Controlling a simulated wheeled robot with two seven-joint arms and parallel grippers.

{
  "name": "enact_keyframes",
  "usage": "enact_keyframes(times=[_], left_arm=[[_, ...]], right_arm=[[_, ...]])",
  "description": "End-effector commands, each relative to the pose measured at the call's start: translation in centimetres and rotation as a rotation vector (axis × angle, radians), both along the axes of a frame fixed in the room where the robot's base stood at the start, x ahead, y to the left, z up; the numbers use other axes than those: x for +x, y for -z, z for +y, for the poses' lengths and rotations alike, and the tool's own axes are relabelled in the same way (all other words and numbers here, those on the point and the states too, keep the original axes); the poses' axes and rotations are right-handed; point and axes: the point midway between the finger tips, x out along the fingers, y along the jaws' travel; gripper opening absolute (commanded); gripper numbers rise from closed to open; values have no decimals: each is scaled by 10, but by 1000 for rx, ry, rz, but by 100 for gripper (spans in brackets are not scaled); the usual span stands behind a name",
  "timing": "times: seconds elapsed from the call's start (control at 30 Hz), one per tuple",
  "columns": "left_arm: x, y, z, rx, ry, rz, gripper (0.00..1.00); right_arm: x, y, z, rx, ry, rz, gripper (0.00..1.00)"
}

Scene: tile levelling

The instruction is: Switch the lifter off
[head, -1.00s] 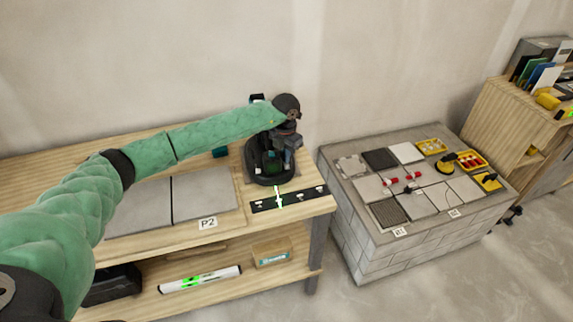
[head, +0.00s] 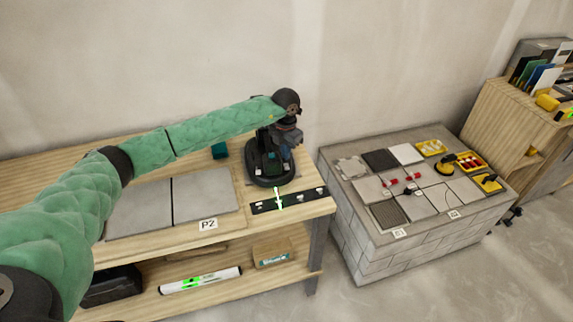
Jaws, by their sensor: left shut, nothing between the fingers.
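The black device with a rounded base (head: 257,180), which looks like the lifter, stands on the wooden bench near its right end. My left gripper (head: 284,153) points down over the right part of the device, close to its top, and its fingers are shut with nothing in them. I cannot tell whether the fingertips touch it. The arm and wrist cover part of the device, and its switch cannot be made out. My right gripper is out of view.
A black strip (head: 262,207) with small pieces and a green mark lies in front of the device. Grey tiles (head: 203,195) lie to its left by the P2 label. A block-sided stand (head: 375,245) with tiles and tools is at right, across a gap.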

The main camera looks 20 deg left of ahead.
Motion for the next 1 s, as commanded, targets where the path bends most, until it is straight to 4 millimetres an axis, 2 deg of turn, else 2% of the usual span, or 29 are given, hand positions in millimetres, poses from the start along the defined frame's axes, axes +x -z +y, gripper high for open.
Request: enact_keyframes(times=[0.6,1.0], left_arm=[[0,-40,0,0,0,-1,0],[0,-43,0,-1,0,0,0]], right_arm=[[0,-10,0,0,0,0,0],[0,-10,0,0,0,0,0]])
